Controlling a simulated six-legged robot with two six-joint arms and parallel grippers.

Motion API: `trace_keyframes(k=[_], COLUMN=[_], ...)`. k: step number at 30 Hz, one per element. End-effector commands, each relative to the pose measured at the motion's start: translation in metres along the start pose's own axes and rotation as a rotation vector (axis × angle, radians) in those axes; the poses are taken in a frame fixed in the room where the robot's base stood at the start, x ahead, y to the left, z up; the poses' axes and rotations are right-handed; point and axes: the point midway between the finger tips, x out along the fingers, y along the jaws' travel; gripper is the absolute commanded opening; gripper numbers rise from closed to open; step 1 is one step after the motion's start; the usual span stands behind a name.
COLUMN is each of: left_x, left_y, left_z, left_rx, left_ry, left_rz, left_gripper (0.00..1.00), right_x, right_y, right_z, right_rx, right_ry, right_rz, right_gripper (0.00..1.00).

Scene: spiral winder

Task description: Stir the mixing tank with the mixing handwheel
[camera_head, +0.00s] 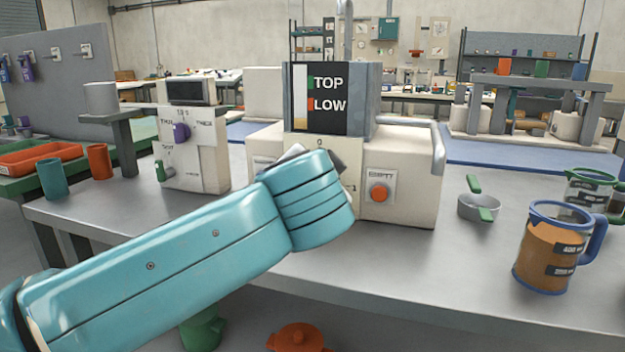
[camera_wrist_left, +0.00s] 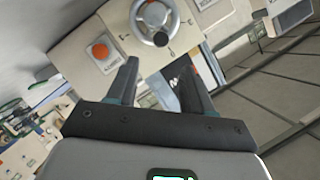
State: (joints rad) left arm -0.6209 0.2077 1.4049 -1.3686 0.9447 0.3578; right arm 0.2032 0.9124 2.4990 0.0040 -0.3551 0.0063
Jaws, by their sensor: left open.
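The cream machine (camera_head: 415,205) stands on the grey table with a tank on top (camera_head: 365,95), whose gauge (camera_head: 322,98) reads TOP and LOW. A round silver handwheel (camera_wrist_left: 139,28) with a dark knob (camera_wrist_left: 161,40) is on its front panel in the left wrist view. In the head view my left forearm hides the handwheel. My left gripper (camera_wrist_left: 158,65) is open and empty, its two fingers pointing toward the panel just short of the knob. Contact with the knob is not visible. My right gripper is out of view.
An orange EMPTY button (camera_head: 379,193) sits right of my arm; it also shows in the wrist view (camera_wrist_left: 100,51). A brown-filled jug (camera_head: 540,262) and a small pan (camera_head: 478,207) stand to the right. A cream control box (camera_head: 205,160) stands left.

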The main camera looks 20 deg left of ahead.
Motion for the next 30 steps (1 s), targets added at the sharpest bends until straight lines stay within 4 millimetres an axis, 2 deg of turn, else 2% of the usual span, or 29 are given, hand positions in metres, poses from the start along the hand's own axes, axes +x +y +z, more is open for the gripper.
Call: trace_keyframes(k=[1, 3, 9, 30], left_x=[-0.014, -0.028, -0.054, -0.059], left_y=[-0.001, -0.001, -0.001, 0.000], left_z=[-0.002, -0.002, -0.001, 0.000], left_rx=[0.001, 0.001, 0.001, 0.001], left_ry=[0.004, 0.004, 0.001, -0.001], left_rz=[0.001, 0.001, 0.000, 0.000], left_gripper=[0.51, 0.51, 0.51, 0.51], right_x=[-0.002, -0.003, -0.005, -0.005], right_y=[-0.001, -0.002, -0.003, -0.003], right_z=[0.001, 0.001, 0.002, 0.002], right_rx=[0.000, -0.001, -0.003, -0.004], right_ry=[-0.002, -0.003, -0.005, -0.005], right_rz=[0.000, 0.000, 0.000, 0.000], right_gripper=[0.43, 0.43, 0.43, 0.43])
